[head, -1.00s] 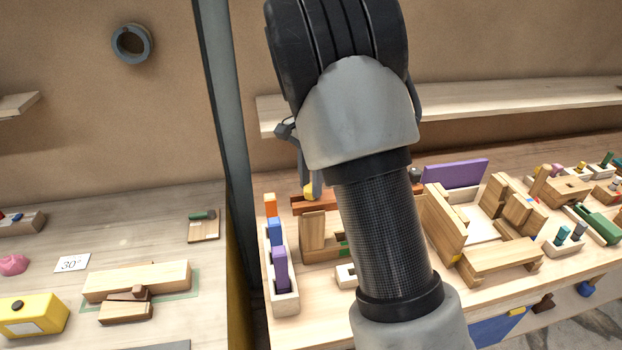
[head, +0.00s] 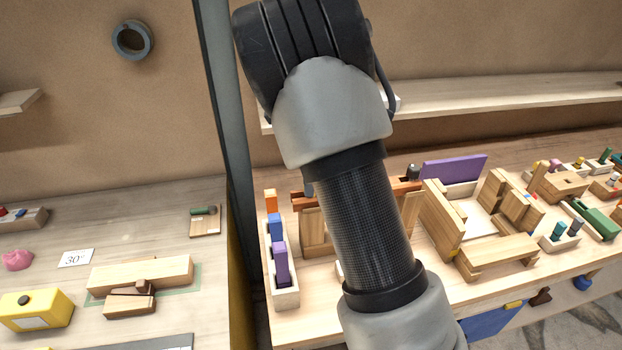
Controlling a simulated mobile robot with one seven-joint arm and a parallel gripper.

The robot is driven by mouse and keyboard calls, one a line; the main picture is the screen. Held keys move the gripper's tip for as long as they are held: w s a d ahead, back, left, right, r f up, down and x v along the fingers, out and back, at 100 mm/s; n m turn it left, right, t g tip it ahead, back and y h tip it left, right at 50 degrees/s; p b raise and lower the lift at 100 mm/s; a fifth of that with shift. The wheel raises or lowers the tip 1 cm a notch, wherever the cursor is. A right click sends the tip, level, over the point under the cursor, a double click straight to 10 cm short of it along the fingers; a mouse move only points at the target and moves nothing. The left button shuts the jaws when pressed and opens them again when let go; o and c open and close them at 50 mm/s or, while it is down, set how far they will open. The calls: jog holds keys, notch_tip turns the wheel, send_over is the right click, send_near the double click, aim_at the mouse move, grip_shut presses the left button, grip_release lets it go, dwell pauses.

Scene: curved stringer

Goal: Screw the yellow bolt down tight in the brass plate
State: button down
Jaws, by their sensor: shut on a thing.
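My arm's wrist and forearm fill the middle of the head view and cover most of my gripper. Only a small grey piece of my gripper (head: 308,188) shows at the forearm's left edge, just above the brown wooden bar (head: 298,201) on the right bench. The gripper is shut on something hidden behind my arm. A yellow piece showed at the fingertips a second ago, so I take it to be the yellow bolt. The bolt and the brass plate are hidden now, so I cannot tell how the bolt sits in the plate.
Left of my forearm stands a pale holder (head: 283,297) with orange, blue and purple blocks. A wooden assembly (head: 490,215) and purple board (head: 453,168) stand to its right. A grey post (head: 226,150) rises between the benches. A shelf (head: 500,98) runs behind.

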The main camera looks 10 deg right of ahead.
jog(key=shift+s+f+m, duration=0.1)
jog(key=shift+f+m, duration=0.2)
jog(key=shift+m, duration=0.6)
jog(key=c, duration=2.5)
grip_release()
jog(key=m, duration=0.4)
jog(key=shift+f, duration=0.1)
jog(key=shift+c, duration=0.2)
jog(key=o, duration=1.3)
jog(key=shift+c, duration=0.2)
jog(key=shift+r, duration=0.2)
